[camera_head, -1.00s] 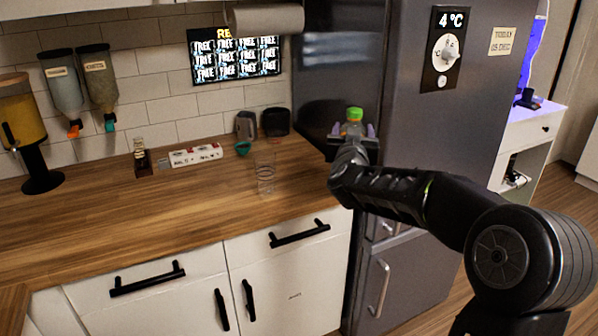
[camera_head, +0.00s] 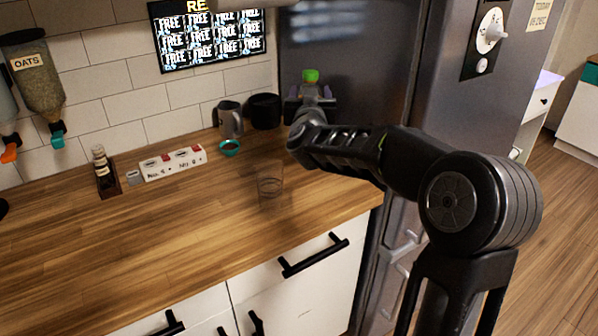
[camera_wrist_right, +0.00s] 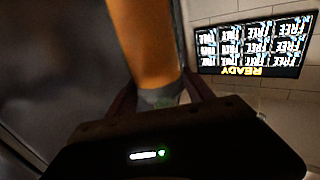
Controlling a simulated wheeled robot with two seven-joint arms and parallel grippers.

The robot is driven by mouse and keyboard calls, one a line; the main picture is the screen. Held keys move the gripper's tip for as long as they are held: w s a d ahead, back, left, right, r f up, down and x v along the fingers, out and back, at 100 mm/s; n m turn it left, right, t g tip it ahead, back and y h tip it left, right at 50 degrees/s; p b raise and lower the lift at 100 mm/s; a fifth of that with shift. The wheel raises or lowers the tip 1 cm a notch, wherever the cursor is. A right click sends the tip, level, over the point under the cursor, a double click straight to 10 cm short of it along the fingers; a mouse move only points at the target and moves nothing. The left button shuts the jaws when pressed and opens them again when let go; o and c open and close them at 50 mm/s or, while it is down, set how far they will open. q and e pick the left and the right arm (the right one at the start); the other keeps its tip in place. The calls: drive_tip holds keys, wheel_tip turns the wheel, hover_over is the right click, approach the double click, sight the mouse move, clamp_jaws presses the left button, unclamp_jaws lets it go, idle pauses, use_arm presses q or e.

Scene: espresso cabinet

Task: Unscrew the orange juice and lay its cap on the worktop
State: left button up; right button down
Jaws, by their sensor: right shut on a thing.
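The orange juice bottle is held upright in front of the fridge, above the back right end of the worktop (camera_head: 130,235). Its green cap (camera_head: 310,75) is on top, and the pale neck (camera_head: 309,90) shows below it. My right gripper (camera_head: 310,103) is shut on the bottle, below the cap; the arm hides the lower body in the head view. In the right wrist view the orange bottle body (camera_wrist_right: 145,45) stands between the two fingers (camera_wrist_right: 160,97); the cap is not visible there. My left gripper is not in view.
A clear glass (camera_head: 270,181) stands near the worktop's front right. The fridge (camera_head: 440,110) is at right. The worktop's left front is clear.

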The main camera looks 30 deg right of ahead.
drive_tip(key=shift+s+r, duration=0.15)
drive_tip(key=shift+s, duration=0.05)
wheel_tip(320, 180, down, 6)
drive_tip(key=shift+w+f, duration=0.1)
drive_tip(key=shift+f, duration=0.15)
idle(0.3)
wheel_tip(320, 180, down, 4)
drive_tip(key=shift+r, duration=0.2)
